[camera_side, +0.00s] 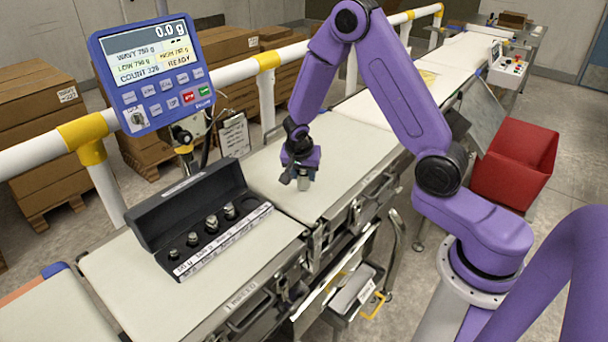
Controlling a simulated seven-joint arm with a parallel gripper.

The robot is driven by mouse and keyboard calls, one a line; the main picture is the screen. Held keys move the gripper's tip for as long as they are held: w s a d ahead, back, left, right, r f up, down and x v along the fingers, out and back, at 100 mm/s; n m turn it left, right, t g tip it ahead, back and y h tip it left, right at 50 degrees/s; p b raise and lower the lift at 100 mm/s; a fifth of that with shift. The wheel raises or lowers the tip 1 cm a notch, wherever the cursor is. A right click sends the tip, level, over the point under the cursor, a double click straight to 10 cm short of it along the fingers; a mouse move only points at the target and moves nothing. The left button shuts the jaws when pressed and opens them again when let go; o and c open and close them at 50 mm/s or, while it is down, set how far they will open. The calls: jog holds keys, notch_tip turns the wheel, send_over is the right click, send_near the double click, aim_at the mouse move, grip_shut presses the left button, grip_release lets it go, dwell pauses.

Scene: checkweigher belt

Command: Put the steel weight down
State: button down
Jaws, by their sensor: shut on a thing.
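The steel weight (304,184) is a small grey metal cylinder at the near end of the pale belt beyond the gap between belts. My gripper (302,173) points down over it and is shut on its upper part. The lower part of the weight shows below the fingers. I cannot tell whether its base touches the belt (345,150) or hangs just above it. The display (145,58) reads 0.0 g and READY.
An open black case (190,210) with several smaller weights stands on the nearer belt (130,290), left of my gripper. A white and yellow rail (230,70) runs behind. A red bin (515,165) stands at the right. The belt around the weight is clear.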

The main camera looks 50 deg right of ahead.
jog(key=shift+f, duration=0.4)
jog(key=shift+f, duration=0.15)
jog(key=c, duration=0.7)
grip_release()
jog(key=shift+o, duration=0.2)
jog(key=s+a+r+n+y, duration=0.1)
jog(key=s+a+r+n, duration=0.3)
jog(key=r, duration=0.3)
jog(key=s+a+r+n, duration=0.2)
jog(key=s+a+r, duration=0.1)
jog(key=a+r, duration=0.25)
jog(key=s+a+r+n+g+y, duration=0.1)
jog(key=s+r+n, duration=0.1)
jog(key=s+n, duration=0.7)
jog(key=s+a+r+n+g+y, duration=0.1)
jog(key=s+a+n+y, duration=0.1)
jog(key=s+n, duration=0.8)
jog(key=s, duration=0.5)
jog(key=shift+s+a+r+y, duration=0.25)
jog(key=shift+s+r+y, duration=0.05)
jog(key=shift+s+r, duration=0.1)
